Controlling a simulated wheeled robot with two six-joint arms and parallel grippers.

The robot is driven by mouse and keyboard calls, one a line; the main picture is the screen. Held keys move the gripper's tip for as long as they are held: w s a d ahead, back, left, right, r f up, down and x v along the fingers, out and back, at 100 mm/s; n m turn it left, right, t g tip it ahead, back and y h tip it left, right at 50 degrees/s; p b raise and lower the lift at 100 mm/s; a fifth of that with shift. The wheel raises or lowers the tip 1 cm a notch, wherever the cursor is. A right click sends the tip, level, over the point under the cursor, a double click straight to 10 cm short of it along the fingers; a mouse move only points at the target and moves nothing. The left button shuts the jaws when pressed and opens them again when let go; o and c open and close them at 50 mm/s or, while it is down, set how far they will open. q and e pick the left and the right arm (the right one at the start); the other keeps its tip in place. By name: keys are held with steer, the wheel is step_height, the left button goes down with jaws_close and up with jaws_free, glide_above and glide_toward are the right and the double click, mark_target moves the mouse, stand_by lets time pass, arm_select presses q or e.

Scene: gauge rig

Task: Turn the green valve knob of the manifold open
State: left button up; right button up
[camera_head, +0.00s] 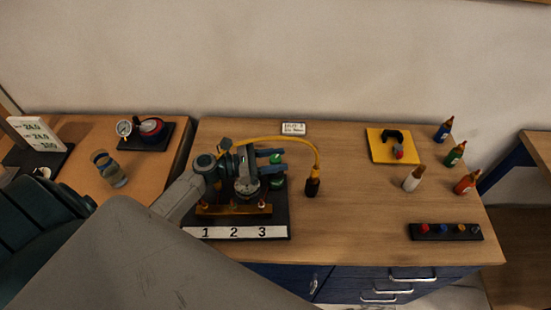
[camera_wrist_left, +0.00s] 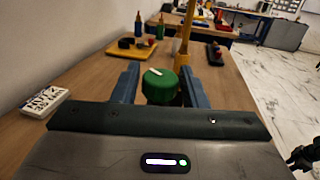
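The manifold (camera_head: 207,211) is a brass-coloured bar on a dark base, with a strip marked 1 2 3 in front; my left arm hides much of it. The green valve knob (camera_head: 276,158) shows between the blue fingers of my left gripper (camera_head: 272,160). In the left wrist view, the round green knob (camera_wrist_left: 160,84) with a pale mark on top stands between the two fingers (camera_wrist_left: 160,86). A gap shows at the left finger; the right finger is close to the knob, and contact cannot be told.
A yellow hose (camera_head: 290,139) arches from the manifold to a dark fitting (camera_head: 313,187) at its right. A small sign (camera_head: 293,129) stands behind. Bottles, a yellow plate (camera_head: 376,151) and a dark rack (camera_head: 446,232) stand further right. The table between is clear.

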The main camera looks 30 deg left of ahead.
arm_select(q)
steer(key=c, duration=0.6)
steer(key=shift+d+r+n+t+y+p, duration=0.1)
steer(key=shift+n+t+y+p, duration=0.6)
steer(key=shift+n+t+y, duration=1)
steer(key=shift+t+y, duration=0.1)
steer(key=n+t+y+p, duration=0.1)
steer(key=n+t+y, duration=0.1)
steer(key=n+y, duration=0.1)
steer(key=shift+y, duration=0.9)
steer(key=shift+n+t+y, duration=0.4)
steer(key=shift+y, duration=0.3)
